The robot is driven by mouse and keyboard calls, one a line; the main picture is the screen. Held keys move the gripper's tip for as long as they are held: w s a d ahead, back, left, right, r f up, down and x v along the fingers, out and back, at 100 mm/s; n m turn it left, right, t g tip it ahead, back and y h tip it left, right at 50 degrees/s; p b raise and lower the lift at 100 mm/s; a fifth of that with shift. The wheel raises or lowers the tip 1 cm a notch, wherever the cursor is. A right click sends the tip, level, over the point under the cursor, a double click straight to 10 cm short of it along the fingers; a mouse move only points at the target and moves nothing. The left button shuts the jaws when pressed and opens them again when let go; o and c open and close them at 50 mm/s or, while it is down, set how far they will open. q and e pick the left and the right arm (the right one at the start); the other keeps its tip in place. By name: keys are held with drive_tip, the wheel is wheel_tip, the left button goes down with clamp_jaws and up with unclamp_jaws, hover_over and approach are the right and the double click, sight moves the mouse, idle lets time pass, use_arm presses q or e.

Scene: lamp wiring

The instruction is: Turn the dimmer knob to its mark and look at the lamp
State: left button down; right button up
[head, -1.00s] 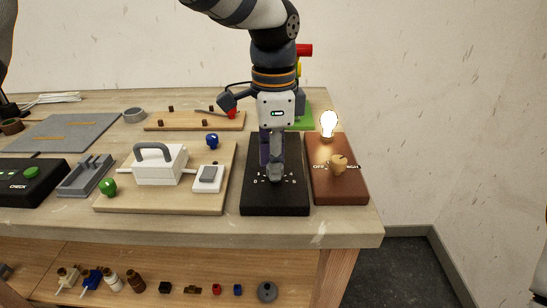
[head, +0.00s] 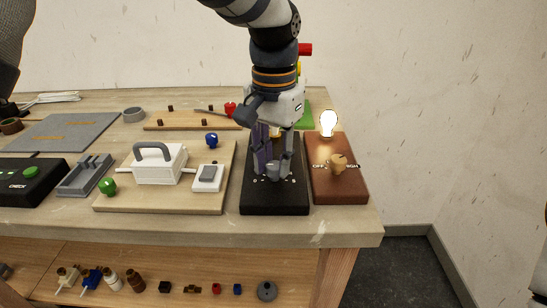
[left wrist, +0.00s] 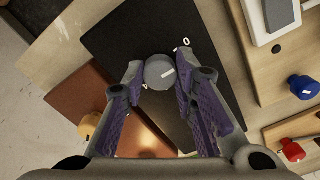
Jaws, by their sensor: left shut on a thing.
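The dimmer is a black plate (head: 262,203) with white marks and a round grey knob (head: 272,171) near its front. My left gripper (head: 272,167) points down and is shut on the knob. In the left wrist view the knob (left wrist: 160,72) sits between the two fingertips (left wrist: 157,80), and a white line shows on its top. A white "0" shows beside it. A lit, bright bulb (head: 328,123) stands on the brown board to the right. A warm glow (head: 275,132) shows behind my fingers, its source mostly hidden.
The brown board (head: 345,190) carries a tan knob (head: 337,163) close to the dimmer's right. A wooden board (head: 130,204) with a white handled block (head: 157,163) and a switch (head: 208,177) lies to the left. A lower shelf (head: 200,272) holds small parts.

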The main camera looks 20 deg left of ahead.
sight(274, 165)
use_arm(q)
drive_tip(key=shift+n, duration=0.7)
drive_tip(key=c, duration=1.3)
unclamp_jaws()
wheel_tip(274, 165, up, 12)
